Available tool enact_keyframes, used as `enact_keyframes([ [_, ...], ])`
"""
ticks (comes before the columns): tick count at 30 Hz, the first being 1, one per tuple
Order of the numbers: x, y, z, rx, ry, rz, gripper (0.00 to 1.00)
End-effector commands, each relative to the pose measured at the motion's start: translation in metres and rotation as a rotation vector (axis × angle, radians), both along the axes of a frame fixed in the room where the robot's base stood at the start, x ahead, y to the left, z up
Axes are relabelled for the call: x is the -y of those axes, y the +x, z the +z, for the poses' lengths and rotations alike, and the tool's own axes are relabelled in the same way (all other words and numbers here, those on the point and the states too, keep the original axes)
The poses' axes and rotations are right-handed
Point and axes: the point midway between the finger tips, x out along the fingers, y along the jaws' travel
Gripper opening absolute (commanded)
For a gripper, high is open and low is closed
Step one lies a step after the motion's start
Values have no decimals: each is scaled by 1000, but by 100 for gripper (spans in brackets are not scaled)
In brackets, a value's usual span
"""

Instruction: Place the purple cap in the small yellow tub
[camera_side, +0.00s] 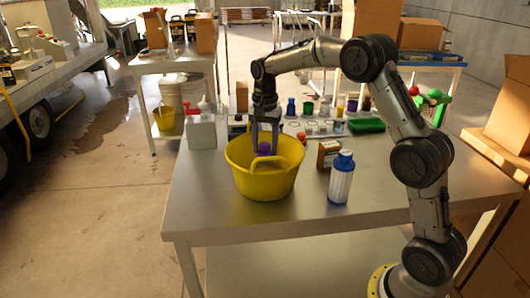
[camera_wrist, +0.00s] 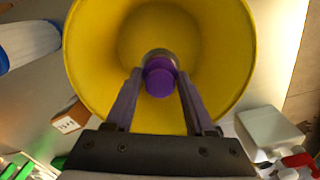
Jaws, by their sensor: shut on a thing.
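The small yellow tub (camera_side: 262,183) stands on the metal table, and its open inside fills much of the wrist view (camera_wrist: 90,60). My gripper (camera_side: 264,150) points down over the tub, with its fingertips at about rim height in the side view. It is shut on the purple cap (camera_side: 264,148). In the wrist view the purple cap (camera_wrist: 160,78) sits between the fingertips, in front of the tub's inside. A greyish rounded part shows just behind the cap. I cannot tell how far the cap is above the tub's floor.
A white bottle with a blue cap (camera_side: 341,178) and a brown box (camera_side: 328,154) stand right of the tub. A white jug (camera_side: 201,130) stands to its left. Several small jars and a green item (camera_side: 366,125) are behind. The table's front left is clear.

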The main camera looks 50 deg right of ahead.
Motion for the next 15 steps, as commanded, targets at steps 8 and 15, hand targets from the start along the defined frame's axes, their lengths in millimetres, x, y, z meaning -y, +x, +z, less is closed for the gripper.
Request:
enact_keyframes([
  [8,0,0,-31,-1,1,0,0],
  [15,0,-1,-67,-3,1,0,0],
])
